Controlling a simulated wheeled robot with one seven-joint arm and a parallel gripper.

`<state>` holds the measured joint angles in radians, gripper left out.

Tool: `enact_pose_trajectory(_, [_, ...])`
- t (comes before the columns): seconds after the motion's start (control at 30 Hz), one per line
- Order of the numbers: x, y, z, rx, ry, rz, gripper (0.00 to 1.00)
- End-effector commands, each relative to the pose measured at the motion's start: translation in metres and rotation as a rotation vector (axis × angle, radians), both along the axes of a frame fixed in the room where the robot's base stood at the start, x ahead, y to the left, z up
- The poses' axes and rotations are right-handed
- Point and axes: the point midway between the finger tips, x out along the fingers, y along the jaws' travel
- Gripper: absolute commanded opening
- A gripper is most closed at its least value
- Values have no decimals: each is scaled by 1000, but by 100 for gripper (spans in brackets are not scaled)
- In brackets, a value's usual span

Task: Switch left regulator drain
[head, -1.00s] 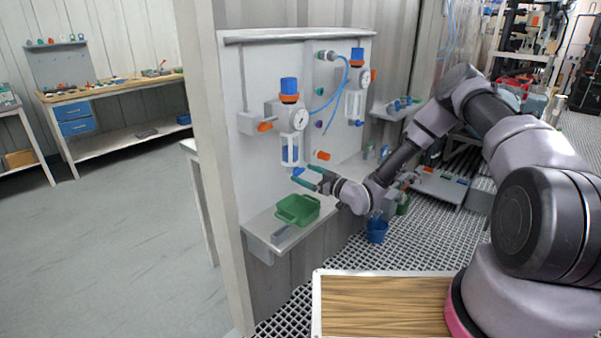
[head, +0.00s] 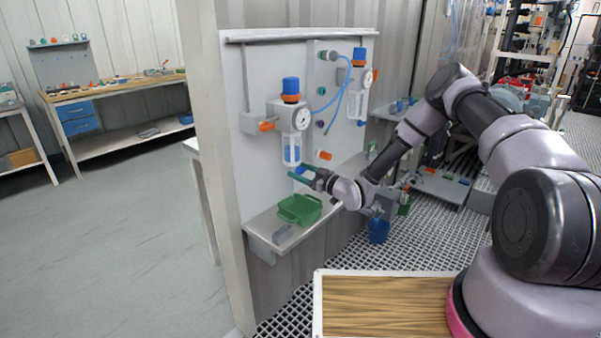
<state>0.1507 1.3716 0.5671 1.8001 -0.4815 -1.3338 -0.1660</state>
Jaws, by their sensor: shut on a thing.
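The left regulator (head: 292,117) is mounted on the white wall panel, with a blue knob on top, an orange ring, a round gauge and a clear bowl (head: 291,150) below. Its blue drain (head: 301,170) is at the bottom of the bowl, partly hidden by my gripper. My gripper (head: 299,174) has green fingers and is at the drain from the right, closed around it as far as I can see. The small size hides the exact contact and how the drain is turned.
A green tray (head: 299,209) stands on the shelf (head: 262,222) just below my gripper. The right regulator (head: 357,82) and a blue hose (head: 334,99) are on the panel to the right. A blue bucket (head: 378,231) stands on the grated floor.

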Motion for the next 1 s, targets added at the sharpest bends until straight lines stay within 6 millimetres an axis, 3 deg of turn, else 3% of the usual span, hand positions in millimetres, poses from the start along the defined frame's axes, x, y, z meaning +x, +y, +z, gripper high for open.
enact_pose_trajectory(0.33, [-1,0,0,-34,-43,1,10])
enact_pose_trajectory(0.37, [-1,0,0,-34,-43,1,69])
enact_pose_trajectory(0.43, [0,0,0,-35,-43,1,95])
enact_pose_trajectory(0.77, [-1,-1,0,-35,-43,0,95])
enact_pose_trajectory(1.0, [-19,-26,-1,-35,-40,-3,95])
